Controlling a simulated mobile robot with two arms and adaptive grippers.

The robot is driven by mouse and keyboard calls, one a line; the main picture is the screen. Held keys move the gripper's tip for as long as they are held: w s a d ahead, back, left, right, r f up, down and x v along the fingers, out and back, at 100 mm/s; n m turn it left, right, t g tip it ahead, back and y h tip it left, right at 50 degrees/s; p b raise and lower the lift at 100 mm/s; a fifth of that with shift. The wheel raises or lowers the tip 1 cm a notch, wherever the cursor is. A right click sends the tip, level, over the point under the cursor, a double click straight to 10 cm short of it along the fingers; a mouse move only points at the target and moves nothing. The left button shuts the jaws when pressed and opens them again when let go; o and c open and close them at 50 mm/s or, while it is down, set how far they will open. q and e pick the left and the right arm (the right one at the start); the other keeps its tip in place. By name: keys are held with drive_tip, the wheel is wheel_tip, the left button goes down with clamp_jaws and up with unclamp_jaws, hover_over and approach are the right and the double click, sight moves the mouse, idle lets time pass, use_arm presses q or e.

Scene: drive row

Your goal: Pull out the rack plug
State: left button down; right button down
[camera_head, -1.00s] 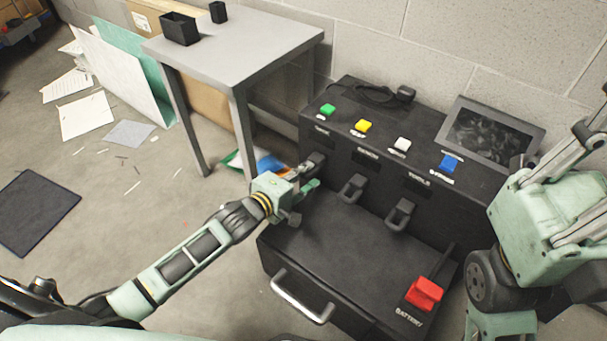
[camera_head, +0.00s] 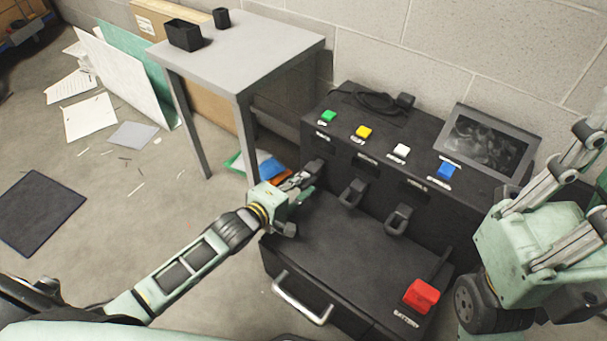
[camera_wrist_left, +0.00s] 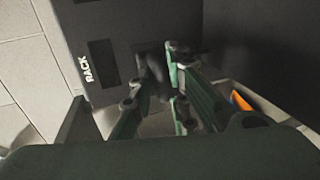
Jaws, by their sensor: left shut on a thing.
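The rack plug (camera_head: 314,169) is a dark grey plug at the left end of the black cabinet's front panel. My left gripper (camera_head: 298,183) is shut on it from the front left. In the left wrist view the plug (camera_wrist_left: 155,68) shows dimly between the green fingers, close to the panel below the white RACK label (camera_wrist_left: 87,68). I cannot tell whether it is still seated, since the fingers and shadow hide its inner end. My right gripper (camera_head: 585,190) is at the right edge, partly cut off, away from the plugs.
Two similar plugs (camera_head: 352,193) (camera_head: 398,219) sit farther right along the panel. A red battery connector (camera_head: 421,295) is on the lower deck. Coloured buttons and a tilted screen (camera_head: 487,140) are on top. A grey table (camera_head: 250,50) stands at the back left.

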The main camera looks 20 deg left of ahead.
use_arm(q)
drive_tip(key=shift+s+d+f, duration=0.1)
drive_tip(key=shift+s+f, duration=0.2)
drive_tip(key=shift+f, duration=0.1)
drive_tip(key=c, duration=1.8)
unclamp_jaws()
drive_tip(key=shift+c, duration=0.2)
drive_tip(key=shift+r, duration=0.25)
drive_tip(key=shift+s+a, duration=0.15)
drive_tip(key=shift+a, duration=0.05)
drive_tip(key=v, duration=1.1)
drive_tip(key=shift+s, duration=0.4)
drive_tip(key=shift+a+r, duration=0.1)
drive_tip(key=shift+r, duration=0.05)
